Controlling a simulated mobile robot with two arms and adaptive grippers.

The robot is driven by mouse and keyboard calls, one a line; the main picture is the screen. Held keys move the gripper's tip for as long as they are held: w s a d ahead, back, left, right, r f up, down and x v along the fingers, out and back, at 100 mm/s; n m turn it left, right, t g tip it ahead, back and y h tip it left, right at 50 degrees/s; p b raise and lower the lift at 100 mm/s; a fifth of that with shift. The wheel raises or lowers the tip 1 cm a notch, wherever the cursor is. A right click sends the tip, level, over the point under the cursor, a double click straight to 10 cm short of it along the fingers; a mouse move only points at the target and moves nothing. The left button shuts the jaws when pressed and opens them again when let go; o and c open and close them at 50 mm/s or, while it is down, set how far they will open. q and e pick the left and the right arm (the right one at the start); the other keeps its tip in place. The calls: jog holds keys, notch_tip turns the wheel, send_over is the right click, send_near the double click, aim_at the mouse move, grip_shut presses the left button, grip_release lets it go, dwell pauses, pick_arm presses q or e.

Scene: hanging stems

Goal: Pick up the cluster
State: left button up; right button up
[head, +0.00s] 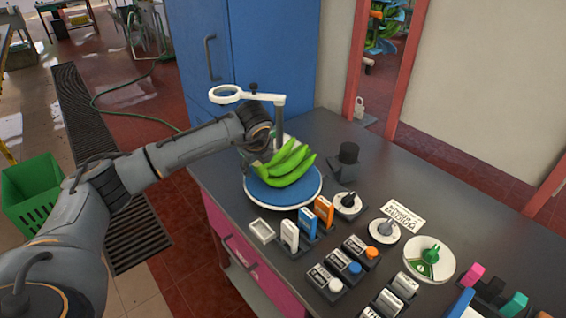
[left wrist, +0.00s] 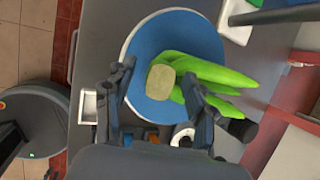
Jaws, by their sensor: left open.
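The cluster of green bananas (head: 287,165) lies on a round blue pad with a white rim (head: 262,194) on the dark table. In the left wrist view the cluster (left wrist: 215,75) points right, with its tan cut crown (left wrist: 160,82) facing me. My left gripper (head: 252,155) is at the crown end of the cluster, partly hidden by its own wrist in the head view. In the left wrist view my left gripper (left wrist: 157,74) is open, its fingers on either side of the crown. I cannot tell whether they touch it. My right gripper is not in view.
A white ring magnifier on a stand (head: 228,94) rises close behind my left wrist. A black knob-topped post (head: 347,160), a small white tray (head: 262,231) and several coloured blocks (head: 324,210) stand around the pad. A blue cabinet (head: 250,50) is behind.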

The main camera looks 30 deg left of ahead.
pick_arm(q)
jog(key=shift+w+f, duration=0.15)
jog(key=shift+f, duration=0.05)
grip_shut()
jog(key=shift+r, duration=0.1)
